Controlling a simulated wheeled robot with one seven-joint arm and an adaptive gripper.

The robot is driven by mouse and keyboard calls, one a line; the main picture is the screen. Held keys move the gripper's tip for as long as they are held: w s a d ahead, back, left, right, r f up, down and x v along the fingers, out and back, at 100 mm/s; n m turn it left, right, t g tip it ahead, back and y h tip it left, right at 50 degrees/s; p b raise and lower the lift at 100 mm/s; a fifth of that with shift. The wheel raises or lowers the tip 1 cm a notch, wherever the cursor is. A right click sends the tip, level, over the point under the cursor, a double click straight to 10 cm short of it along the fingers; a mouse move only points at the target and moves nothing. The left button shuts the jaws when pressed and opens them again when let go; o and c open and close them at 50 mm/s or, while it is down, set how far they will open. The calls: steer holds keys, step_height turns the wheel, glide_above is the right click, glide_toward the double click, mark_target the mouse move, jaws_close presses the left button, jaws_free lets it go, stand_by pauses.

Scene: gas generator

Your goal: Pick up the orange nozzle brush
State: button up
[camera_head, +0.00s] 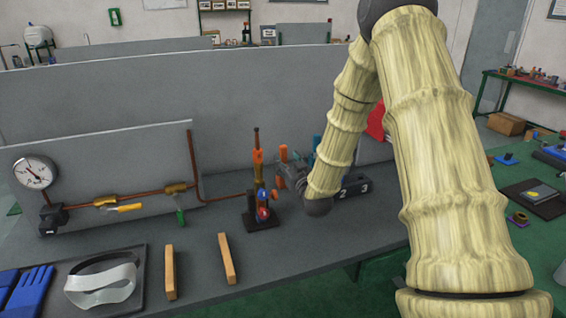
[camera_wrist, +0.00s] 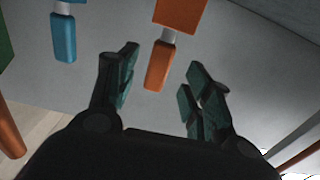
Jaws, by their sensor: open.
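An orange nozzle brush (camera_wrist: 158,66) shows in the wrist view as an orange handle, a pale neck and a wider orange block at the top edge. Its end lies between my two spread fingers, with gaps on both sides. My gripper (camera_wrist: 162,76) is open and holds nothing. In the head view an orange upright piece (camera_head: 283,153), apparently the same brush, stands beside my gripper (camera_head: 291,172), which is partly hidden by my arm. A dark block (camera_head: 353,187) marked 2 and 3 sits just right of it.
A similar blue piece (camera_wrist: 64,38) stands left of the orange one in the wrist view. A torch-like stand (camera_head: 260,185) is close to the left of my gripper. A grey panel (camera_head: 230,90) rises behind. Two wooden bars (camera_head: 227,258) lie on the front bench.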

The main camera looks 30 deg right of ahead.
mark_target(284, 158)
steer(key=shift+w+d+r, duration=0.1)
steer(key=shift+w+r, duration=0.1)
steer(key=shift+w, duration=0.2)
steer(key=shift+f+p+x, duration=0.15)
steer(key=shift+p+x, duration=0.15)
steer(key=shift+x, duration=0.7)
steer(key=shift+f+p+x, duration=0.2)
steer(key=shift+p+x, duration=0.1)
steer(key=shift+x, duration=0.65)
jaws_close()
